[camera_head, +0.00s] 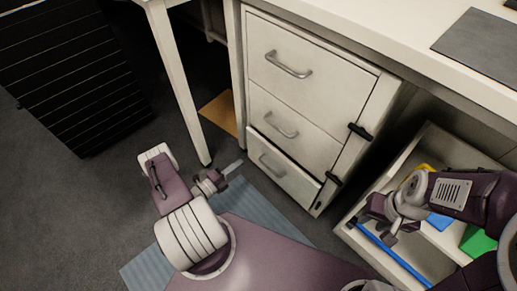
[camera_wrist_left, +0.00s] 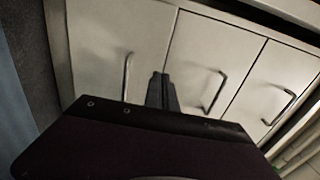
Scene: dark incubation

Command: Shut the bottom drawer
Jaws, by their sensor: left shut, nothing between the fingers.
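The white drawer unit stands under the desk. Its bottom drawer (camera_head: 285,172) sticks out a little past the drawers above, with a dark gap along its top edge. In the left wrist view the bottom drawer (camera_wrist_left: 100,50) is the leftmost panel, with its bar handle (camera_wrist_left: 127,75). My left gripper (camera_head: 234,167) is shut and empty, just left of the bottom drawer front in the head view. Its closed fingertips (camera_wrist_left: 161,80) appear before the drawer fronts; contact cannot be told. My right gripper (camera_head: 388,232) is over an open bin; its jaw opening is unclear.
The middle drawer (camera_head: 275,117) and top drawer (camera_head: 310,75) look closed. A white desk leg (camera_head: 178,80) stands left of the unit. The open bin (camera_head: 353,236) at right holds blue, yellow and green items. A black slatted unit (camera_head: 70,75) is at far left, with open floor before it.

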